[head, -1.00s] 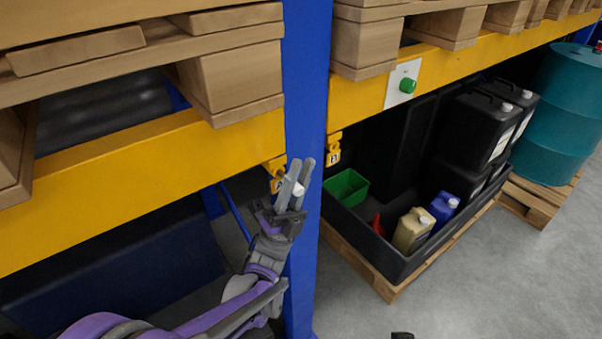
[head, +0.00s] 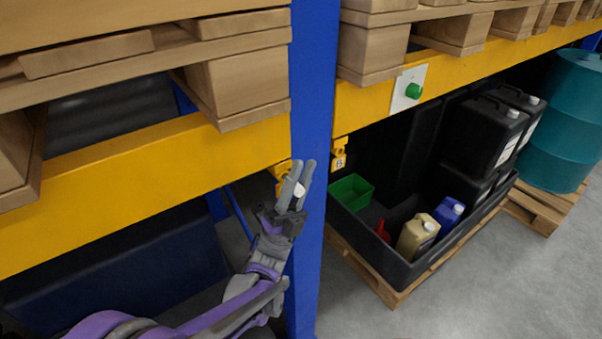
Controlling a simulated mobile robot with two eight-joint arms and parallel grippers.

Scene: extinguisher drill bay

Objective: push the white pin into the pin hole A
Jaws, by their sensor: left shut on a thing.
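My left gripper (head: 299,184) is in front of the blue upright post, fingers pointing up, shut on the white pin (head: 299,190). Only a small part of the pin shows between the fingers. Just behind and left of the fingers is a yellow bracket (head: 283,169) at the end of the left yellow beam, partly hidden by the gripper. Its label and hole cannot be made out. A second yellow bracket (head: 339,147), with a label that looks like B, sits right of the post. I cannot tell whether the pin touches the left bracket. My right gripper is not in view.
A blue post (head: 314,90) stands between two yellow beams (head: 150,190) carrying wooden pallets. Grey floor is clear at right.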

